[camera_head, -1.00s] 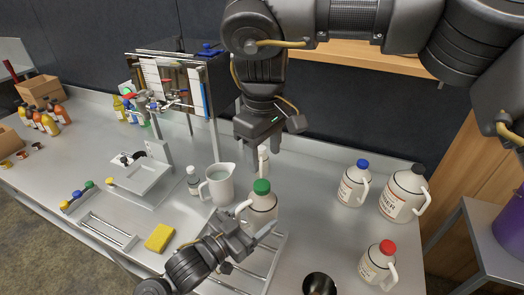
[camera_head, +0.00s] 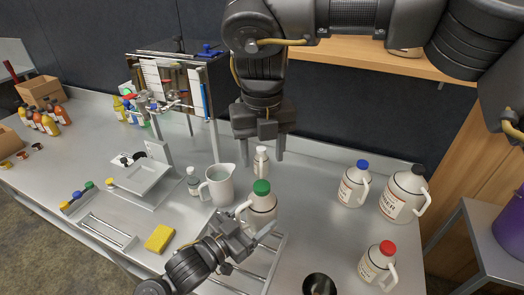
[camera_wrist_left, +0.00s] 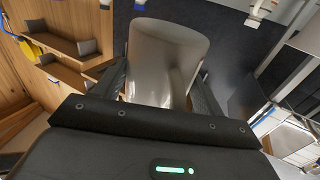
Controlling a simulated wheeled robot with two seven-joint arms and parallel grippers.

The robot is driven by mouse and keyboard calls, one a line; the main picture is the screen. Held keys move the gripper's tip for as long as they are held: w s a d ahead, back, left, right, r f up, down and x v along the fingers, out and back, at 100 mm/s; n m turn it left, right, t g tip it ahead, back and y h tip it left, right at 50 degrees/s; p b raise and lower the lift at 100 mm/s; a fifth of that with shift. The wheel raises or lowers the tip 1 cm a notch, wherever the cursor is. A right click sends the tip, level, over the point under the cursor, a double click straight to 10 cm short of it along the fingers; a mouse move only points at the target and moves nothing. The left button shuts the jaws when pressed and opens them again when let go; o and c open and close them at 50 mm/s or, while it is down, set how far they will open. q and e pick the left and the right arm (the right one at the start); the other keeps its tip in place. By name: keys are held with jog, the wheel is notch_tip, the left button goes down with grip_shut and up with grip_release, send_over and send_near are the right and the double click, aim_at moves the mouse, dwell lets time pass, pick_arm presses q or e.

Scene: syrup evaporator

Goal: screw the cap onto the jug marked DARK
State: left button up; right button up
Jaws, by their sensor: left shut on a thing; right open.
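A pale jug (camera_head: 262,204) with a handle on its left stands at the front rack, with a green cap (camera_head: 261,187) on top of its neck. I cannot tell how tight the cap sits, and no word DARK is legible. My left gripper (camera_head: 246,233) is shut on this jug low on its body. In the left wrist view the jug's smooth body (camera_wrist_left: 165,52) fills the space between the fingers. My right gripper (camera_head: 260,152) is open and empty. It hangs fingers down, above and behind the jug, apart from the cap.
A small white-capped bottle (camera_head: 261,161) stands behind the jug, near the right fingers in the picture. A pitcher (camera_head: 220,184) is close on the left. Jugs with blue (camera_head: 354,184), black (camera_head: 404,194) and red (camera_head: 378,263) caps stand right. A dark bowl (camera_head: 319,285) is in front.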

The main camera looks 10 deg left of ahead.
aim_at(262, 185)
jog(key=n, duration=0.6)
jog(key=shift+s, duration=0.1)
jog(key=shift+f, duration=4)
